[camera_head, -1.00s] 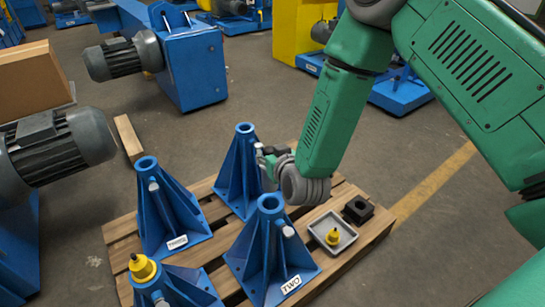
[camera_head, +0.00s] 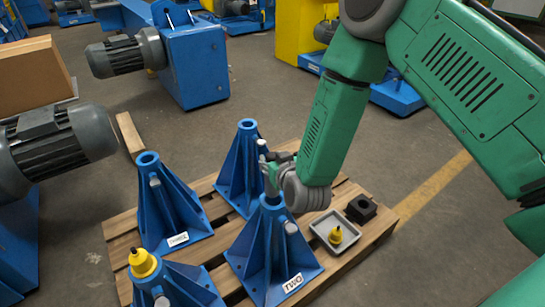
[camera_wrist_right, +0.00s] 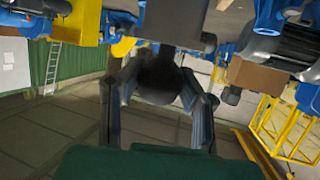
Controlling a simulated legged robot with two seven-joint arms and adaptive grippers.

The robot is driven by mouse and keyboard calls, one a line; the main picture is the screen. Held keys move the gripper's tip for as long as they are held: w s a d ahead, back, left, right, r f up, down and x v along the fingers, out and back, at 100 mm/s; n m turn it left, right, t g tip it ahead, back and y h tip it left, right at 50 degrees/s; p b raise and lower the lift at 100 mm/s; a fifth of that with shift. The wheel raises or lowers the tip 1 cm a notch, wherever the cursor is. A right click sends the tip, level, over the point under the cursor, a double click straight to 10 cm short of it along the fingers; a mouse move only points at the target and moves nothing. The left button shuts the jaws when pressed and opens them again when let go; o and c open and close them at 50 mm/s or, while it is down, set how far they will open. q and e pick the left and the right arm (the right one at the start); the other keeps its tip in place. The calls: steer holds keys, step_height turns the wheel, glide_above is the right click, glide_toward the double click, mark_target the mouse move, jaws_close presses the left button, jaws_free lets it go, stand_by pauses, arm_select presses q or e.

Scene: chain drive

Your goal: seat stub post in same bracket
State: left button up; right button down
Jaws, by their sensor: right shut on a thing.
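My right gripper (camera_head: 272,164) is over the top of the blue bracket labelled TWO (camera_head: 262,255). It is shut on a grey stub post (camera_head: 272,182), which looks upright with its lower end at or just above the bracket's tube mouth. I cannot tell whether it has entered. In the right wrist view, a dark round end (camera_wrist_right: 158,80) shows between the two fingers (camera_wrist_right: 160,100). Much of the post is hidden by the fingers. My left gripper is not in view.
Other blue brackets stand on the pallet (camera_head: 120,226): one behind (camera_head: 240,165), one at left (camera_head: 170,205), and one in front with a yellow cap (camera_head: 142,263). A grey tray (camera_head: 320,228) with a yellow plug (camera_head: 336,236) and a black block (camera_head: 361,209) lie at right.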

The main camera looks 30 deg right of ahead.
mark_target(276, 192)
steer(key=shift+w+d+f+b, duration=0.15)
steer(key=shift+f+b, duration=0.15)
steer(key=shift+f, duration=0.3)
steer(key=shift+d+f, duration=0.15)
steer(key=shift+f, duration=0.1)
stand_by(0.4)
steer(key=shift+p, duration=0.4)
stand_by(1.0)
steer(key=shift+f+b, duration=3.1)
steer(key=shift+f, duration=1.8)
steer(key=c, duration=1.1)
jaws_free()
steer(key=shift+s, duration=0.2)
